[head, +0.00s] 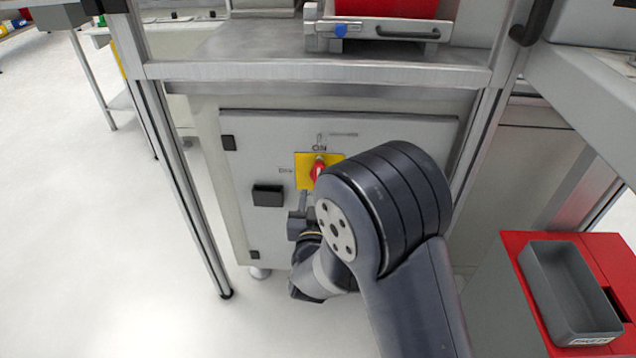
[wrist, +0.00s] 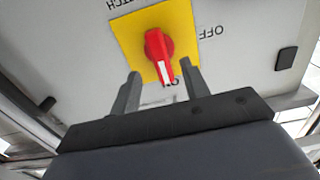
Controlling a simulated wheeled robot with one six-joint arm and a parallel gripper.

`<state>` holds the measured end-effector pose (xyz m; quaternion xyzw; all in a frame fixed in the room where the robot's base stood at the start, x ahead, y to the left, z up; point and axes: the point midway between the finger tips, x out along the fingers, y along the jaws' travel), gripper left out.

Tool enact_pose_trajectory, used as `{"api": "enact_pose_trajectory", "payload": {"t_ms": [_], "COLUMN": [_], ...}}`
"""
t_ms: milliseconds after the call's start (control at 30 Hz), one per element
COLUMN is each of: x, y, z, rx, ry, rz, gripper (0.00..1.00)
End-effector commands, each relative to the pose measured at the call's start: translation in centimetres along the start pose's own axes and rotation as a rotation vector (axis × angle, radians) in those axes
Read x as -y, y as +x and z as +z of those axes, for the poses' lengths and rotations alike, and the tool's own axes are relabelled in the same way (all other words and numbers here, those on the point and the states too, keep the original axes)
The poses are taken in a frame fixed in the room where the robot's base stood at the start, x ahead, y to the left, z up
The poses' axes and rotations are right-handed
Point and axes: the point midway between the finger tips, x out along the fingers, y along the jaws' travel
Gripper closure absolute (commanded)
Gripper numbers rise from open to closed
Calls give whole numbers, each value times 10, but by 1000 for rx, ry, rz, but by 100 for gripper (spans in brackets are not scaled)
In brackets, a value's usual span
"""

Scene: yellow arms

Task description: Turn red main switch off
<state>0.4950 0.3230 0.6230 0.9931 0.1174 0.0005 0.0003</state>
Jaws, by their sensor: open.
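The red main switch (head: 318,170) is a rotary knob on a yellow plate (head: 304,178) on the front of a light grey cabinet. In the head view its white mark points up toward "ON". In the wrist view the knob (wrist: 159,50) appears upside down, its white mark pointing at the partly hidden "ON" label, with "OFF" to the side. My gripper (wrist: 162,80) is open and empty. Its two fingers stand apart, just short of the knob, with the knob between their lines. In the head view my arm hides part of the plate and most of my gripper.
The cabinet (head: 240,185) sits under a metal-framed bench (head: 320,72). A black handle (head: 268,195) is on the cabinet door left of the switch. A red box with a grey tray (head: 565,285) stands at the lower right. The floor at left is clear.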

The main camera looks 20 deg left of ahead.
Motion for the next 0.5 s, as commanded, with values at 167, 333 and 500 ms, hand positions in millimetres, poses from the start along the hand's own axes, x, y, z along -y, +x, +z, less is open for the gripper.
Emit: {"api": "enact_pose_trajectory", "payload": {"t_ms": [167,333,500], "x": [-1,0,0], "y": [33,50,56], "z": [1,1,0], "rx": [-2,1,1], "ry": [2,1,1], "rz": [2,1,0], "gripper": [56,56,56]}}
